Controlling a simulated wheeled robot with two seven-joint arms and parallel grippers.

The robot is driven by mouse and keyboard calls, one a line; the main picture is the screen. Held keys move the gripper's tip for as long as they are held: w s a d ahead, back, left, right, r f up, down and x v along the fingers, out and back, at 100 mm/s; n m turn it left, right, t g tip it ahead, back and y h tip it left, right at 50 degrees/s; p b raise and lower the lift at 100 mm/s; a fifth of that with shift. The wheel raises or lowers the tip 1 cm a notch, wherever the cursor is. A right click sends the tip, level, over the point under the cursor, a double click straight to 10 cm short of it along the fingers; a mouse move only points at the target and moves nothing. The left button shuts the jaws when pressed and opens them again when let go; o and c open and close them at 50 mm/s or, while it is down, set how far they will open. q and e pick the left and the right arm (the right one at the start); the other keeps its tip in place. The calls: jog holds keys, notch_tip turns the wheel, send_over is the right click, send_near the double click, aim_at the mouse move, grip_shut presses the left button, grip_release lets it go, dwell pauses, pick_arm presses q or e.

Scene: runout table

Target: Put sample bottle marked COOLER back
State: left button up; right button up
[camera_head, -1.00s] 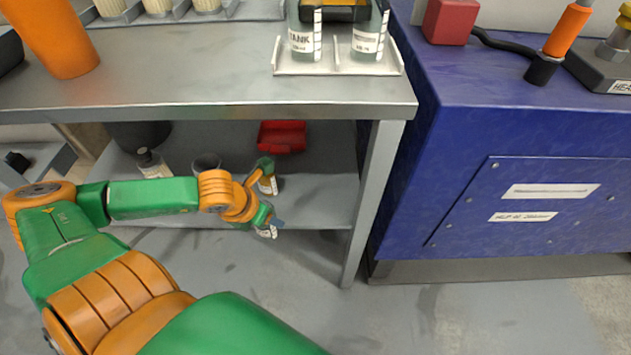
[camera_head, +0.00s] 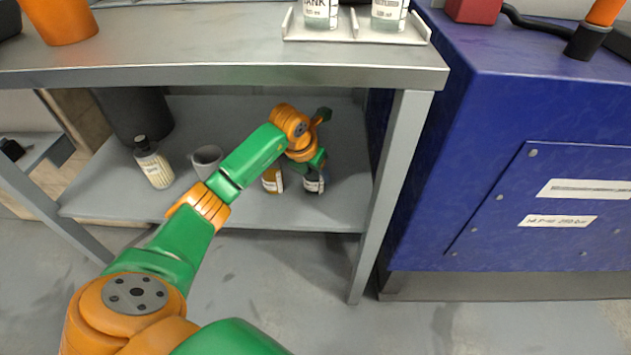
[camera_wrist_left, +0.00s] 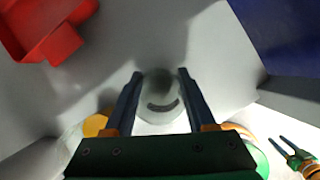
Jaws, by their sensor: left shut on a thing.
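A small bottle (camera_head: 314,184) with a dark upper part and a white label is in my left gripper (camera_head: 317,166), at the right of the lower shelf. Its label is too small to read. In the left wrist view the two fingers (camera_wrist_left: 157,80) are shut on the round bottle (camera_wrist_left: 160,112) from both sides. I cannot tell whether its base touches the shelf. An amber bottle (camera_head: 272,181) with a white label stands just left of it. My right gripper (camera_wrist_left: 286,147) shows small in the left wrist view, its fingers apart and empty.
The lower shelf (camera_head: 330,218) also holds a pale bottle (camera_head: 155,168) and a grey cup (camera_head: 206,160). A red bin (camera_wrist_left: 45,30) lies behind. The tabletop (camera_head: 200,45) is above, with a bottle rack (camera_head: 355,28). A table leg (camera_head: 385,200) and blue cabinet (camera_head: 500,130) stand right.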

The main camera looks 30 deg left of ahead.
pick_arm(q)
jog(key=shift+f, duration=0.35)
jog(key=shift+r, duration=0.15)
jog(key=o, duration=1.3)
jog(key=shift+o, duration=0.2)
pick_arm(e)
jog(key=shift+w+a, duration=0.15)
pick_arm(q)
jog(key=shift+r, duration=0.25)
jog(key=p+v, duration=0.2)
jog(key=v, duration=0.4)
jog(key=shift+s+r+p, duration=0.2)
jog(key=shift+r+p, duration=0.1)
jog(key=shift+s+r, duration=0.15)
jog(key=shift+r, duration=0.05)
pick_arm(e)
jog(key=shift+s+d, duration=0.8)
jog(key=shift+s, duration=0.05)
